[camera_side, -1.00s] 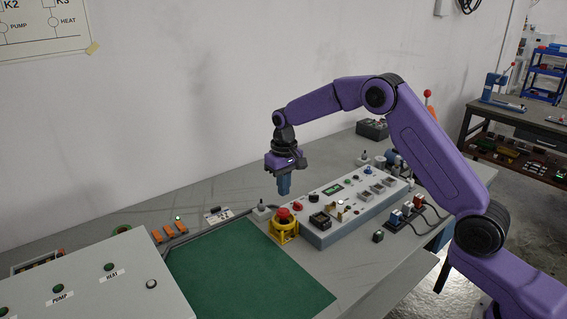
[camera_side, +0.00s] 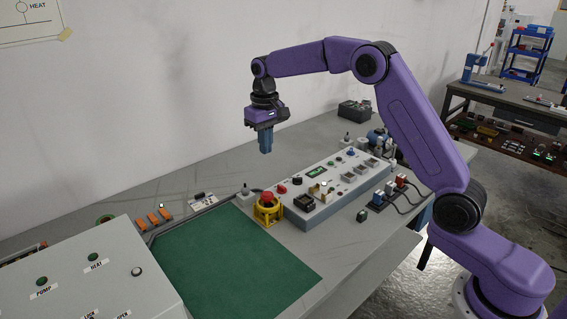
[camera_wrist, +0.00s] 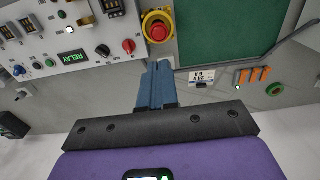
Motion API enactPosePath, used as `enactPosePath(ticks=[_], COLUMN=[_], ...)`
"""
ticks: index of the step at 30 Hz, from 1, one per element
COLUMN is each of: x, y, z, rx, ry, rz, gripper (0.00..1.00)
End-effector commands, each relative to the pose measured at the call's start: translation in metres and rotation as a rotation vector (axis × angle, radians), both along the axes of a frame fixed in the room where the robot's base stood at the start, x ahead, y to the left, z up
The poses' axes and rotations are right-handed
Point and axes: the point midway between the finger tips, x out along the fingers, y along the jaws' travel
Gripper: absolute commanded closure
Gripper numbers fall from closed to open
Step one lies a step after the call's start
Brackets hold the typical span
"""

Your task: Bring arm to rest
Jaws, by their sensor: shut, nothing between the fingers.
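My gripper (camera_side: 266,143) hangs over the bench behind the control panel, fingers pointing down. Its blue fingers are closed together and hold nothing. The fingers also show in the wrist view (camera_wrist: 157,85), pressed together above the bench surface. My purple arm reaches from the right, with its elbow raised high. The gripper is clear of the panel and touches nothing.
The grey control panel (camera_side: 325,205) has knobs and switches. A red emergency stop in a yellow collar (camera_side: 267,211) stands beside it. A green mat (camera_side: 232,262) lies in front. A grey box (camera_side: 88,270) is at the lower left. The wall runs behind the bench.

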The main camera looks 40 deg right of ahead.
Motion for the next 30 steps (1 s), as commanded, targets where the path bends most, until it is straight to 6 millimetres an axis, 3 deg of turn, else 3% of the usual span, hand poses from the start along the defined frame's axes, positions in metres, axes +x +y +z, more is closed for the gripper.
enactPosePath(ticks=[5, 9, 15, 23, 30], x=[-0.029, -0.07, -0.138, -0.234, -0.323], y=[0.025, 0.05, 0.073, 0.078, 0.06], z=[0.01, 0.019, 0.026, 0.027, 0.018], rx=[0.001, 0.001, 0.002, 0.003, 0.006], ry=[-0.003, -0.004, -0.007, -0.01, -0.013], rz=[0.094, 0.213, 0.381, 0.6, 0.802], gripper=[1.0, 1.0, 1.0, 1.0, 1.0])
